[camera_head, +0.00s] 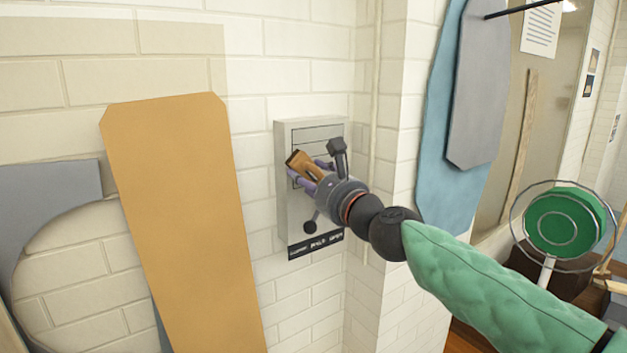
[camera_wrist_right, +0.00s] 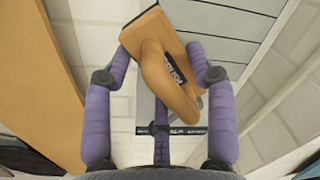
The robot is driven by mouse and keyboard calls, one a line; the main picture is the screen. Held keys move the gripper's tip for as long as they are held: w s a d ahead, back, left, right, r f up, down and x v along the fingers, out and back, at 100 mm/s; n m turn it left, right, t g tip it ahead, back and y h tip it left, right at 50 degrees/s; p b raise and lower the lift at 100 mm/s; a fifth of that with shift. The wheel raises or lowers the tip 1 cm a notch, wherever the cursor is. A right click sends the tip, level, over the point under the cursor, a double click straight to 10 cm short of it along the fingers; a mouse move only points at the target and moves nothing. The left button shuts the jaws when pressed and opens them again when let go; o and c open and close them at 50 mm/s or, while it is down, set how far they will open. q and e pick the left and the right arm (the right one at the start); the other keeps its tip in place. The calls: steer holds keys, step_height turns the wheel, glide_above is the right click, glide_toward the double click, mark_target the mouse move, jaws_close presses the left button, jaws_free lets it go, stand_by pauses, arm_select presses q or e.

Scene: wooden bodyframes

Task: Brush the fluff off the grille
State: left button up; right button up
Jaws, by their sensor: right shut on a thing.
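The grille is a pale grey box (camera_head: 296,135) with dark horizontal lines, fixed to the white brick wall; its slats (camera_wrist_right: 232,22) also show in the right wrist view. My right gripper (camera_head: 308,172) has its purple fingers shut on an orange-brown brush (camera_wrist_right: 170,75) with a dark label on its side. The brush (camera_head: 302,160) is tilted in front of the grille's middle. I cannot tell whether it touches the slats. The gripper and brush hide part of the grille. I cannot make out any fluff. My left gripper is not in view.
A large tan board (camera_head: 183,210) leans left of the grille, with a grey curved panel (camera_head: 50,185) beyond it. A wall corner juts out to the right. Blue (camera_head: 445,120) and grey (camera_head: 480,85) panels hang there. A green round thing (camera_head: 562,222) stands at far right.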

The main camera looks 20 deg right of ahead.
steer(key=shift+x, duration=0.95)
stand_by(0.7)
steer(key=shift+a, duration=0.1)
steer(key=shift+w+d+f+b, duration=0.15)
steer(key=shift+d+b, duration=0.15)
steer(key=shift+d, duration=0.25)
steer(key=shift+w+d+r+b, duration=0.1)
steer(key=shift+w+d+b, duration=0.15)
steer(key=shift+d, duration=0.25)
steer(key=shift+w+d, duration=0.3)
steer(key=shift+d, duration=0.55)
steer(key=shift+s+a+p, duration=0.25)
steer(key=shift+s+a, duration=0.05)
steer(key=shift+a, duration=0.5)
steer(key=shift+s+a+p, duration=0.25)
steer(key=shift+a, duration=0.9)
steer(key=shift+s, duration=0.1)
